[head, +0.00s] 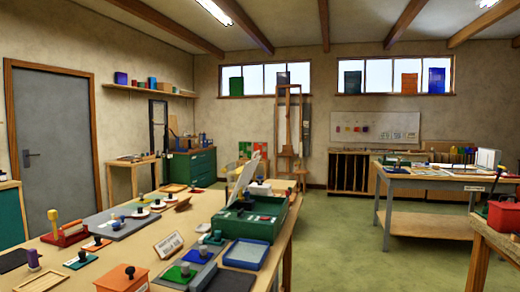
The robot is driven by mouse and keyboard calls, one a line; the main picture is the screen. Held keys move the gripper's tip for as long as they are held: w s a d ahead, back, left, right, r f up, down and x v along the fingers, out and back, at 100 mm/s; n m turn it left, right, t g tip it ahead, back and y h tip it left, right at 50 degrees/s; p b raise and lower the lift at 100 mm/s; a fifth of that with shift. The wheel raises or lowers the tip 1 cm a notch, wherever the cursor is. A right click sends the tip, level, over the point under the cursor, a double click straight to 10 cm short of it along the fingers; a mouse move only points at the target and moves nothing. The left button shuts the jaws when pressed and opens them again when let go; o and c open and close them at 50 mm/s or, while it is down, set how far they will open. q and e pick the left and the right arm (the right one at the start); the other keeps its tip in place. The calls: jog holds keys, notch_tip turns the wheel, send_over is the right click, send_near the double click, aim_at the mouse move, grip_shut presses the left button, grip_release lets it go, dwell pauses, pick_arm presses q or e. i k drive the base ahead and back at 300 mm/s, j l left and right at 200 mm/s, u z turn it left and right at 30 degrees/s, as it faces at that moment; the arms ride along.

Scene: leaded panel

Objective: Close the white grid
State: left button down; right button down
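No thing is plainly a white grid at this distance. A white tilted panel (242,179) stands up at the back of the green box (249,219) on the near table; I cannot tell whether it is a grid or hinged to the box. Another white upright panel (488,158) stands on the far right table, too small to make out. Neither of my grippers is in view.
The near table (215,205) holds a sign, an orange box (122,279), a blue-rimmed tray (246,254) and several knobbed blocks. Green floor (340,240) lies open between it and the right workbench (440,182). A red bin (503,217) sits at far right.

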aim_at(248, 170)
jog(key=i+l+u, duration=0.25)
jog(key=i+l, duration=0.15)
jog(key=l, duration=0.25)
jog(key=i+l+u, duration=0.1)
jog(key=l, duration=0.25)
jog(key=i+l+u, duration=0.15)
jog(key=i+l, duration=0.15)
jog(key=i+l+u, duration=0.1)
jog(key=l, duration=0.4)
jog(key=i, duration=0.05)
